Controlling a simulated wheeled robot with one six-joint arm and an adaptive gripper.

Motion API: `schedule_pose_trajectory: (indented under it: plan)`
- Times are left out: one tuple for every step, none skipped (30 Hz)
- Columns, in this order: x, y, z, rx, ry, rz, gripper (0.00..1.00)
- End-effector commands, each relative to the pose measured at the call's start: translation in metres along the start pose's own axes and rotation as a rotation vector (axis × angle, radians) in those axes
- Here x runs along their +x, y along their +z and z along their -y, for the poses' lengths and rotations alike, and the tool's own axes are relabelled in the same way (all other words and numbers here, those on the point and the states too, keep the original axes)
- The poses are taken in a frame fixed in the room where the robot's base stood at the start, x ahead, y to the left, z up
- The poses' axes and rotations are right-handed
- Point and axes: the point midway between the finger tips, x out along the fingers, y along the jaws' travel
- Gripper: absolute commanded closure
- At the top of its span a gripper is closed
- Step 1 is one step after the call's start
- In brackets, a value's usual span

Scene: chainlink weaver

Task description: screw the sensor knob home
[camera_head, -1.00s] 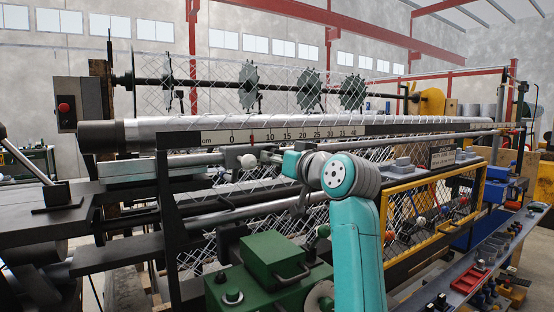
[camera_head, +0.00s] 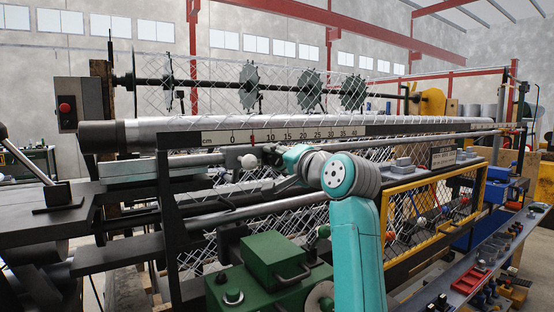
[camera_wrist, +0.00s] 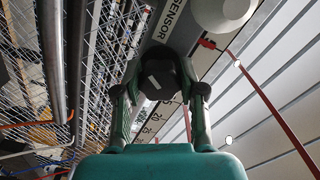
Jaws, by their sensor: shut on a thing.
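The black sensor knob (camera_wrist: 157,70) sits between my gripper's fingers in the wrist view, beside the SENSOR lettering on the grey rail (camera_wrist: 180,30). My gripper (camera_wrist: 160,91) is shut on it, with one finger on each side. In the head view my gripper (camera_head: 276,158) is at the rail below the centimetre scale (camera_head: 290,135), small and partly hidden by my wrist. The knob's seat and thread are hidden, so I cannot tell how deep it sits.
A white ball (camera_head: 249,161) stands close left of my gripper and also shows in the wrist view (camera_wrist: 224,10). A red pointer (camera_wrist: 207,43) lies near it. Wire mesh (camera_wrist: 105,45) and bars run alongside. A green machine housing (camera_head: 270,262) stands below.

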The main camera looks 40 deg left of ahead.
Motion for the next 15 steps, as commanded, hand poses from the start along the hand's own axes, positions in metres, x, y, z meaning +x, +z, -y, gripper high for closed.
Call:
schedule_pose_trajectory:
  plan:
    - [0.0000,-0.0002,-0.0003,0.042,0.001,0.000,0.95]
    - [0.0000,-0.0002,-0.0003,0.070,0.001,0.000,0.95]
    - [0.0000,-0.0002,-0.0002,0.109,0.001,0.000,0.95]
    - [0.0000,-0.0002,-0.0001,0.137,0.001,0.000,0.95]
    - [0.0001,-0.0002,-0.0001,0.165,0.001,0.000,0.95]
    - [0.0001,-0.0002,-0.0001,0.204,0.001,0.000,0.95]
    - [0.0000,-0.0003,0.0000,0.232,0.001,0.000,0.95]
    - [0.0000,-0.0003,0.0001,0.260,0.001,0.000,0.95]
    - [0.0000,-0.0003,0.0001,0.299,0.001,0.000,0.95]
    - [0.0001,-0.0003,0.0002,0.327,0.001,0.000,0.95]
    - [0.0001,-0.0003,0.0002,0.355,0.001,0.000,0.95]
    - [0.0001,-0.0004,0.0003,0.394,0.001,0.000,0.95]
    - [0.0000,-0.0004,0.0003,0.422,0.001,0.000,0.95]
    - [0.0000,-0.0004,0.0003,0.450,0.001,0.000,0.95]
    - [0.0001,-0.0005,0.0004,0.489,0.001,-0.001,0.95]
